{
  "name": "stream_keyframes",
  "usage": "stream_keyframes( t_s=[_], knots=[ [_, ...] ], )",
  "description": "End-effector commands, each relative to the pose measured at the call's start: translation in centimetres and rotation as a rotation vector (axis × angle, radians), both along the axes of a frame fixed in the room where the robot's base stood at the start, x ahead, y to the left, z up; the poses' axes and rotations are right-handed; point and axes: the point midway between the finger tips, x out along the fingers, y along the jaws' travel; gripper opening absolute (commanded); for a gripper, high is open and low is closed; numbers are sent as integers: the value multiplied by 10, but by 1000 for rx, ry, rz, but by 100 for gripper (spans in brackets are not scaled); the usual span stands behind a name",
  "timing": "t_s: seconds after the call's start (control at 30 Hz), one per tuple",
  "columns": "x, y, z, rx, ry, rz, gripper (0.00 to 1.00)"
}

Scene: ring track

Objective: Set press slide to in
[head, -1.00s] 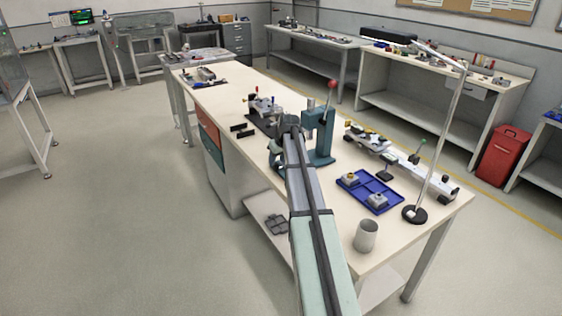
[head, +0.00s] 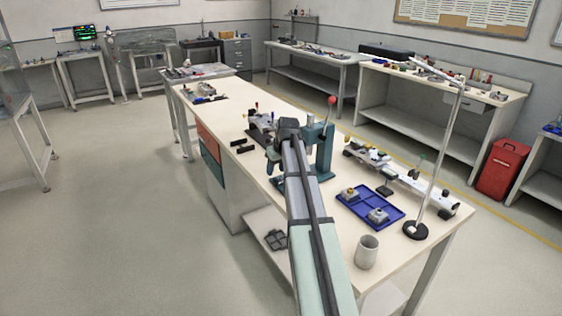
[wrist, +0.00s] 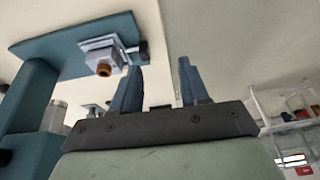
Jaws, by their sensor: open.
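The teal press (head: 321,150), with a red-knobbed lever, stands on the long bench just right of my arm's end in the head view. In the wrist view, its teal base plate (wrist: 68,50) and column (wrist: 30,95) fill the left side. A light grey block with a brass-coloured round part, seemingly the press slide (wrist: 97,48), sits at the plate's edge. A small dark knob (wrist: 144,50) is at its right side. My gripper (wrist: 160,75) is open and empty. Its left finger is close to the knob; contact cannot be told. In the head view my arm hides part of the press area.
A white rail fixture (head: 425,190) lies behind the tray. Small dark blocks (head: 243,146) lie left of my arm.

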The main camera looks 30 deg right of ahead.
Motion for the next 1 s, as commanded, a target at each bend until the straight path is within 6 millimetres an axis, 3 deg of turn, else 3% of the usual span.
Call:
stream_keyframes(
  t_s=[1.0],
  knots=[
    [-37, 110, -119, 30, 109, -3, 45]
  ],
)
